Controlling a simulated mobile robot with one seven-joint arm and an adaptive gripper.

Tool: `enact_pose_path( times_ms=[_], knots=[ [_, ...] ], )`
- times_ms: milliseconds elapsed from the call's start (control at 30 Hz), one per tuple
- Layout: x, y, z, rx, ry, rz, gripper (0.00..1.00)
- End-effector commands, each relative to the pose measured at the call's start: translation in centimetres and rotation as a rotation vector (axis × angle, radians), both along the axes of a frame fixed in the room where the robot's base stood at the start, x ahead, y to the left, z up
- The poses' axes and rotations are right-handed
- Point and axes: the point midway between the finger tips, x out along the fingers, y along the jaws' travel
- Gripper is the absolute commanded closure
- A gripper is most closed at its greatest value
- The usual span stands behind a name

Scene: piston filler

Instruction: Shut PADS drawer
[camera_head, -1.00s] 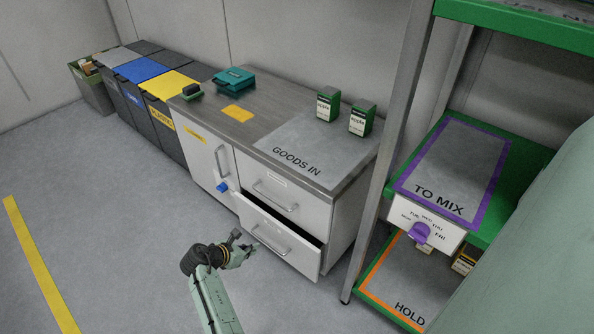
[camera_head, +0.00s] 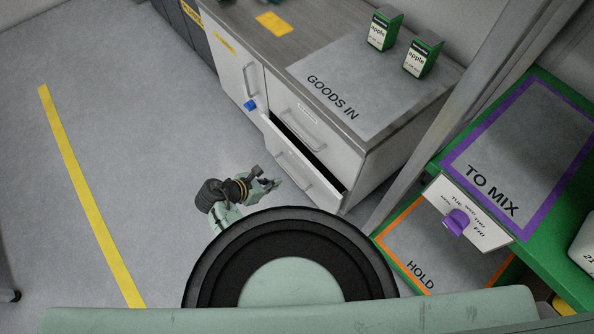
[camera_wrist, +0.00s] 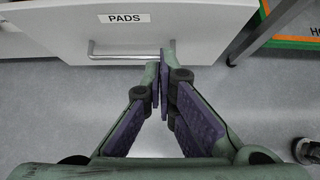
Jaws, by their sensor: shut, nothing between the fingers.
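The PADS drawer (camera_head: 308,178) is the lower drawer of the white cabinet and stands part way open, with a dark gap above its front. In the wrist view its white front (camera_wrist: 190,20) fills the top, with the PADS label (camera_wrist: 124,18) and a bar handle (camera_wrist: 125,55). My gripper (camera_head: 274,185) is low over the floor, to the left of the drawer front. In the wrist view my gripper (camera_wrist: 163,72) is shut and empty, its tips beside the right end of the handle. I cannot tell whether they touch the drawer.
The upper drawer (camera_head: 295,118) is closed. Two apple boxes (camera_head: 384,28) stand on the GOODS IN counter (camera_head: 340,65). A shelf rack with a TO MIX tier (camera_head: 520,150) and a HOLD tier (camera_head: 425,260) stands at the right. Floor (camera_head: 150,130) left of the cabinet is clear.

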Motion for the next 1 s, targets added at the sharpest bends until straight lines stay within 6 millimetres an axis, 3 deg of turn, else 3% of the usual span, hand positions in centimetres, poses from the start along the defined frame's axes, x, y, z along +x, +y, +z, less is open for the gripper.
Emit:
enact_pose_path(
  times_ms=[467, 700, 1000],
  knots=[
    [4.1, -5.8, -6.3, -0.001, 0.001, -0.005, 1.00],
    [6.0, -8.3, -6.1, 0.001, 0.000, -0.004, 1.00],
    [6.5, -8.9, -6.2, 0.001, 0.000, -0.003, 1.00]
  ],
)
